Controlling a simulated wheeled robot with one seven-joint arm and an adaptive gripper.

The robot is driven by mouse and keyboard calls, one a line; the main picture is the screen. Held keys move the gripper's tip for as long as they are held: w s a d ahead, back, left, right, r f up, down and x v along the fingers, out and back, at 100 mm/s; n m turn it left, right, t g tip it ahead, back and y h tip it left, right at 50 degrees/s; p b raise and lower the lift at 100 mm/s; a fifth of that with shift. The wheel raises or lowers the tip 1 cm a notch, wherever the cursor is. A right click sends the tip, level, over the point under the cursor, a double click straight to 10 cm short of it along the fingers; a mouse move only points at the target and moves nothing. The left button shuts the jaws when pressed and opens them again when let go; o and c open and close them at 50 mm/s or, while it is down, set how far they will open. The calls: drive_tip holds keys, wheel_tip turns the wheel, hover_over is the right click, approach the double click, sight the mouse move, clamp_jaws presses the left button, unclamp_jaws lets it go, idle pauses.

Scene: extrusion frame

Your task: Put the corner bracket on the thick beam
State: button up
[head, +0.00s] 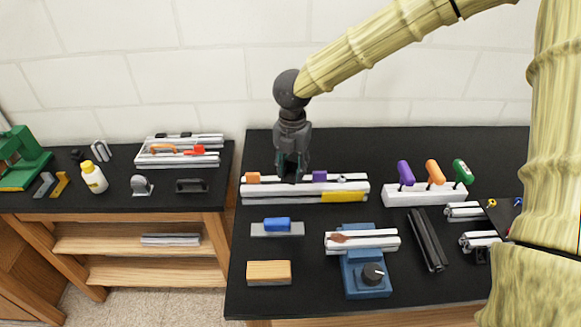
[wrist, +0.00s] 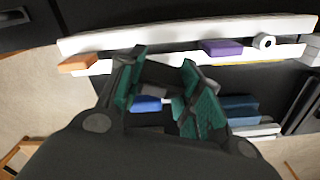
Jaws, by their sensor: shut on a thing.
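My gripper (head: 292,174) hangs from above over the long pale beam (head: 275,197), which looks like the thick beam, near the back of the right-hand table. In the wrist view, my gripper (wrist: 163,100) has its green-padded fingers closed on a small dark grey piece (wrist: 156,89), which I take for the corner bracket. Its shape is mostly hidden by the fingers. The beam (wrist: 180,58) runs behind the fingers in the wrist view. I cannot tell whether the bracket touches it.
On the beam sit an orange block (head: 253,178), a purple block (head: 319,176) and a yellow strip (head: 344,197). In front lie a blue block (head: 277,224), a wooden block (head: 269,272) and a blue vise (head: 365,277). A rack of coloured handles (head: 420,197) stands right.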

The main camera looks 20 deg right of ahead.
sight(291, 171)
drive_tip(key=shift+w+d+p, duration=0.2)
drive_tip(key=shift+w+p, duration=0.1)
drive_tip(key=shift+w, duration=0.8)
drive_tip(key=shift+w+f+p, duration=0.1)
drive_tip(key=shift+f+p, duration=0.55)
drive_tip(key=shift+f, duration=1.2)
drive_tip(key=shift+f, duration=0.1)
drive_tip(key=o, duration=1)
drive_tip(key=shift+o, duration=0.2)
wheel_tip(291, 171, up, 12)
drive_tip(key=b, duration=0.2)
